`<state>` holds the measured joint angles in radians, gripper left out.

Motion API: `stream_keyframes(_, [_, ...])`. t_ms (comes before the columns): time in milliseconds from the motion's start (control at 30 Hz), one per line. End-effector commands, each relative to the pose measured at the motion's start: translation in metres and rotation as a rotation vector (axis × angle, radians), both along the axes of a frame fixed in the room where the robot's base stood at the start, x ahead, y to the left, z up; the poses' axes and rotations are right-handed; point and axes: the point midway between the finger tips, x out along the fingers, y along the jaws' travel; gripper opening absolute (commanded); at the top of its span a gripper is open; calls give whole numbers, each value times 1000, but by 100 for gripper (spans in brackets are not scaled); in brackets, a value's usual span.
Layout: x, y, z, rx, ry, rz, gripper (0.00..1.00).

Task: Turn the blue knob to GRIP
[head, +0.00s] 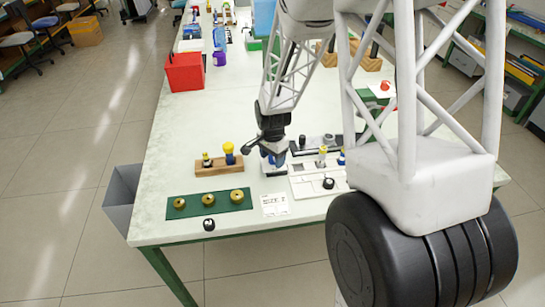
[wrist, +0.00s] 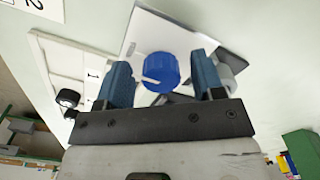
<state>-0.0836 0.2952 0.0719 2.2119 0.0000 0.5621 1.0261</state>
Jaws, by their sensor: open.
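The blue knob (wrist: 161,68) shows in the wrist view, with a pale pointer mark on its lower left side. It sits on a white plate with dark markings (wrist: 172,32); no GRIP label is legible. My gripper (wrist: 161,64) is open, with one blue finger on each side of the knob and a visible gap on both sides. I cannot tell how far above the plate the fingertips are. In the head view my gripper (head: 273,158) points down over the plate (head: 270,170) and hides the knob.
Left of my gripper is a wooden block (head: 219,169) with yellow-topped pieces. In front are a green mat (head: 190,211) with brass rings, a black knob (head: 208,225) and a printed card (head: 275,204). To the right is a white panel (head: 306,187). A red bin (head: 185,72) stands farther back.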

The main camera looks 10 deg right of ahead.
Motion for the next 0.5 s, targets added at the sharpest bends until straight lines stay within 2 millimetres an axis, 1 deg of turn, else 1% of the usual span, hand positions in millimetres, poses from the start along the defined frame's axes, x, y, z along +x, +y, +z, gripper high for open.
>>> stream_keyframes(67, [0,0,0,0,0,0,62])
stream_keyframes(200, [0,0,0,0,0,0,40])
stream_keyframes(367, [0,0,0,0,0,0,16])
stream_keyframes(400, [0,0,0,0,0,0,13])
stream_keyframes(500, [0,0,0,0,0,2,13])
